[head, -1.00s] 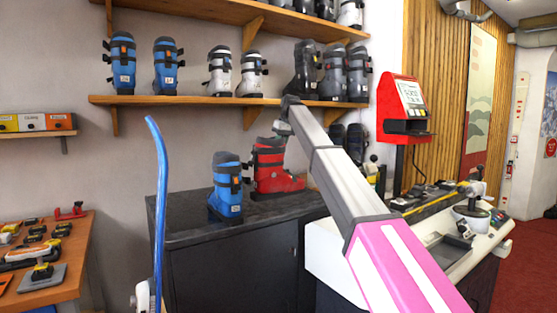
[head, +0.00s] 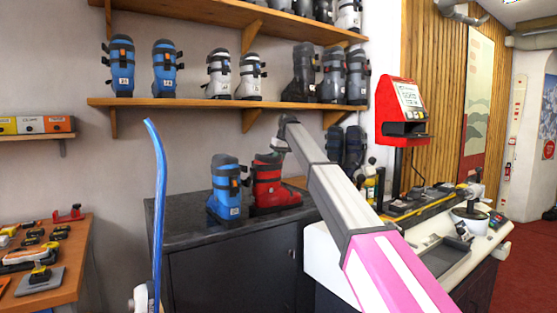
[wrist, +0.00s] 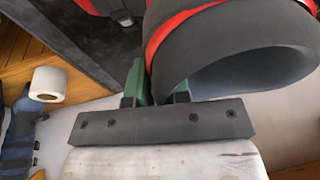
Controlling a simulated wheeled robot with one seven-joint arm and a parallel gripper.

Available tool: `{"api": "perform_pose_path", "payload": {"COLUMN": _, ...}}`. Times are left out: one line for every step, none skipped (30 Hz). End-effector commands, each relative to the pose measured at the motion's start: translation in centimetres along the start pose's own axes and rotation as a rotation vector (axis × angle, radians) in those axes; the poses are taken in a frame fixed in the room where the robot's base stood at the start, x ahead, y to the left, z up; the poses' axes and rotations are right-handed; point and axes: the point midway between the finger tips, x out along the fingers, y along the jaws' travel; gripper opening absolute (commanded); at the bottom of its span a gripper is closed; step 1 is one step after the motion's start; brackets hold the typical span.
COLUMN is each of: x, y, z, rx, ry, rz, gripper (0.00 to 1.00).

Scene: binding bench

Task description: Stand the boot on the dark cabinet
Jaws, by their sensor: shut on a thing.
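The boot (head: 270,185) is a red ski boot with dark buckles and a dark grey cuff lining. In the head view it is upright at the dark cabinet (head: 185,234), right beside a blue boot (head: 226,188). Its sole looks at the level of the cabinet top, but I cannot tell whether it rests there. My gripper (head: 281,143) is at the top of the boot's cuff. In the wrist view its green fingers (wrist: 158,88) are shut on the cuff wall of the boot (wrist: 225,40). The inner finger is partly hidden.
A shelf (head: 180,102) with several boots runs above the cabinet. A white workbench (head: 335,255) with a red machine (head: 401,110) stands to the right. A blue pole-like thing (head: 158,210) rises in front of the cabinet. The cabinet's left top is clear.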

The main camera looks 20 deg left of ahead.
Motion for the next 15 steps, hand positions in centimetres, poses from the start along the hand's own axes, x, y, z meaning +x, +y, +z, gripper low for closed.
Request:
{"api": "perform_pose_path", "payload": {"x": -0.16, "y": -0.02, "z": -0.09, "rx": 0.000, "ry": 0.002, "rz": -0.001, "gripper": 0.00}}
{"api": "perform_pose_path", "payload": {"x": -0.16, "y": -0.02, "z": -0.09, "rx": 0.000, "ry": 0.002, "rz": -0.001, "gripper": 0.00}}
{"api": "perform_pose_path", "payload": {"x": -0.16, "y": -0.02, "z": -0.09, "rx": 0.000, "ry": 0.002, "rz": -0.001, "gripper": 0.00}}
{"api": "perform_pose_path", "payload": {"x": -0.15, "y": -0.03, "z": -0.08, "rx": 0.000, "ry": 0.002, "rz": -0.001, "gripper": 0.00}}
{"api": "perform_pose_path", "payload": {"x": -0.12, "y": -0.02, "z": -0.07, "rx": 0.000, "ry": 0.002, "rz": -0.001, "gripper": 0.00}}
{"api": "perform_pose_path", "payload": {"x": -0.04, "y": -0.01, "z": -0.04, "rx": 0.000, "ry": 0.001, "rz": -0.001, "gripper": 0.00}}
{"api": "perform_pose_path", "payload": {"x": 0.03, "y": -0.01, "z": -0.03, "rx": 0.000, "ry": 0.001, "rz": -0.001, "gripper": 0.00}}
{"api": "perform_pose_path", "payload": {"x": 0.13, "y": 0.03, "z": 0.02, "rx": 0.000, "ry": 0.000, "rz": 0.000, "gripper": 0.24}}
{"api": "perform_pose_path", "payload": {"x": 0.11, "y": 0.02, "z": 0.01, "rx": 0.000, "ry": 0.000, "rz": 0.000, "gripper": 0.37}}
{"api": "perform_pose_path", "payload": {"x": 0.11, "y": 0.02, "z": 0.01, "rx": 0.000, "ry": 0.000, "rz": 0.000, "gripper": 0.43}}
{"api": "perform_pose_path", "payload": {"x": 0.11, "y": 0.02, "z": 0.01, "rx": 0.000, "ry": 0.000, "rz": 0.000, "gripper": 0.43}}
{"api": "perform_pose_path", "payload": {"x": 0.11, "y": 0.02, "z": 0.01, "rx": 0.000, "ry": 0.000, "rz": 0.000, "gripper": 0.43}}
{"api": "perform_pose_path", "payload": {"x": 0.10, "y": 0.02, "z": 0.01, "rx": 0.000, "ry": 0.000, "rz": 0.000, "gripper": 0.43}}
{"api": "perform_pose_path", "payload": {"x": 0.10, "y": 0.02, "z": 0.01, "rx": 0.000, "ry": 0.000, "rz": 0.000, "gripper": 0.43}}
{"api": "perform_pose_path", "payload": {"x": 0.10, "y": 0.02, "z": 0.01, "rx": 0.000, "ry": 0.000, "rz": 0.000, "gripper": 0.43}}
